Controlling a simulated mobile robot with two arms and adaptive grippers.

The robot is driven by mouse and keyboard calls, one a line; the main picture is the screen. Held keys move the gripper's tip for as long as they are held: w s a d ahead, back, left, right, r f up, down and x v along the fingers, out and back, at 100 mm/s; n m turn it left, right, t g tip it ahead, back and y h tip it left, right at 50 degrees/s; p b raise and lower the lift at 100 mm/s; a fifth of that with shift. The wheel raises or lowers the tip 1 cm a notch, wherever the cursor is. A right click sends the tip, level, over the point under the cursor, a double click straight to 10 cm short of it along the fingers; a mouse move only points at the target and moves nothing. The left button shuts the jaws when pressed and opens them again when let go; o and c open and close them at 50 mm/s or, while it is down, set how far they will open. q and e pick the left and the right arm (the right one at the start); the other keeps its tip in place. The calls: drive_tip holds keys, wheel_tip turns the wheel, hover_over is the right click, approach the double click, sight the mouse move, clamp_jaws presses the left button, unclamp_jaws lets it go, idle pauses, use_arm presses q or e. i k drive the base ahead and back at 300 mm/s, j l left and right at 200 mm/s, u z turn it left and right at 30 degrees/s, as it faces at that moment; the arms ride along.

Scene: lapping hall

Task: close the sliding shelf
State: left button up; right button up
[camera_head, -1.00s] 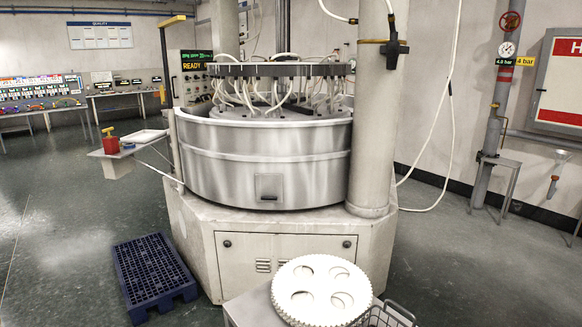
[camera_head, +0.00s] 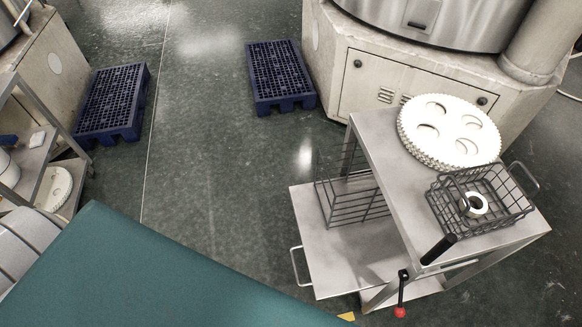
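The sliding shelf (camera_head: 335,262) is a flat grey metal plate low on a metal cart (camera_head: 378,150). It sticks out to the left from under the cart's top. A thin bar handle (camera_head: 296,266) is on its left edge. A wire basket (camera_head: 345,205) stands on the shelf, partly hidden under the cart's top. A lever with a red knob (camera_head: 400,312) hangs at the cart's near side. Neither of my grippers is in view.
A stack of white toothed discs (camera_head: 422,148) and a wire basket (camera_head: 440,205) holding a ring are on the cart's top. Blue pallets (camera_head: 280,75) (camera_head: 112,100) lie on the floor. A teal surface (camera_head: 150,275) fills the lower left. Floor left of the shelf is clear.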

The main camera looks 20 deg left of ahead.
sight(352, 242)
drive_tip(key=k+j+u, duration=0.1)
drive_tip(key=j, duration=0.2)
drive_tip(key=k+j+u, duration=0.1)
drive_tip(key=j, duration=0.25)
drive_tip(key=i+j+z, duration=0.1)
drive_tip(key=j, duration=0.4)
drive_tip(key=i+j+z, duration=0.1)
drive_tip(key=j, duration=0.4)
drive_tip(key=i+j+z, duration=0.1)
drive_tip(key=j, duration=0.4)
